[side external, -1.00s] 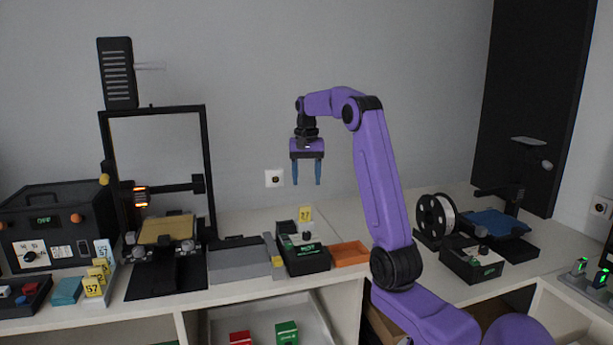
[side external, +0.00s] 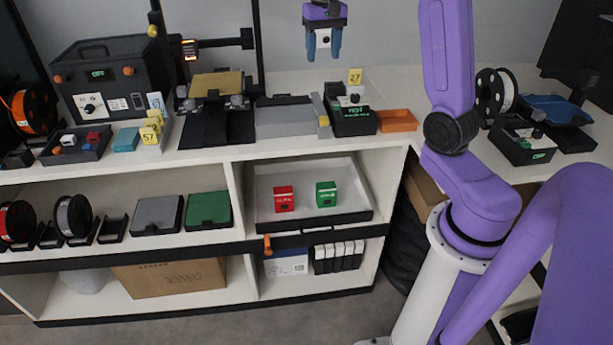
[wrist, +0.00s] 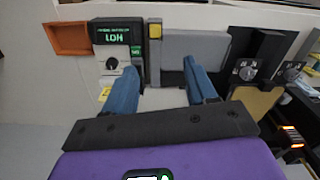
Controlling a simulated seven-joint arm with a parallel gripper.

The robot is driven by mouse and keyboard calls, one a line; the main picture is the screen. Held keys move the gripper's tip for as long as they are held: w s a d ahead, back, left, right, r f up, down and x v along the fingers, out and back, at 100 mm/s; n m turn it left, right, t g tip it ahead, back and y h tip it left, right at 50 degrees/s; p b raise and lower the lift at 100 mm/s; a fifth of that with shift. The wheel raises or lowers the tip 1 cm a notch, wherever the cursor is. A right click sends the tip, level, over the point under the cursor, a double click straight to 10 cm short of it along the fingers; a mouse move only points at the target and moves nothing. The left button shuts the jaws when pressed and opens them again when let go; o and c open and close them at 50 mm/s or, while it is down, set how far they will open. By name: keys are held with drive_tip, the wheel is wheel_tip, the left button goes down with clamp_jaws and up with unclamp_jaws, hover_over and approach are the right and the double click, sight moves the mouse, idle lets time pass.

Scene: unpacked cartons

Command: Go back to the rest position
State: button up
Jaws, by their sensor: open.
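My gripper (side external: 324,46) is purple with blue fingers. In the side external view it hangs above the back of the bench, fingers pointing down, apart from everything below. Its fingers are spread with nothing between them. In the wrist view the two blue fingers (wrist: 164,88) are also apart and empty, over the gap near the grey block (wrist: 190,50) and the black box with a dial and green display (wrist: 117,40).
On the bench below are the black dial box (side external: 352,122), a grey block (side external: 286,121), an orange tray (side external: 397,120) and a printer with a gold bed (side external: 215,84). An open drawer (side external: 350,217) holds a red carton (side external: 284,199) and a green carton (side external: 326,194).

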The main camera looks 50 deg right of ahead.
drive_tip(key=s+a+f+n, duration=0.2)
drive_tip(key=s+a+n, duration=0.3)
drive_tip(key=a, duration=0.5)
drive_tip(key=s+a+f+n, duration=0.1)
drive_tip(key=s+a+n, duration=0.35)
drive_tip(key=a, duration=0.45)
drive_tip(key=s+a+f+n, duration=0.2)
drive_tip(key=s+n, duration=0.3)
drive_tip(key=s, duration=0.5)
drive_tip(key=s+a+f+n, duration=0.2)
drive_tip(key=s+f+n, duration=0.1)
drive_tip(key=s, duration=0.7)
drive_tip(key=shift+s+a+f+n, duration=0.15)
drive_tip(key=shift+a+f+n, duration=0.15)
drive_tip(key=shift+n, duration=0.55)
drive_tip(key=shift+r, duration=0.1)
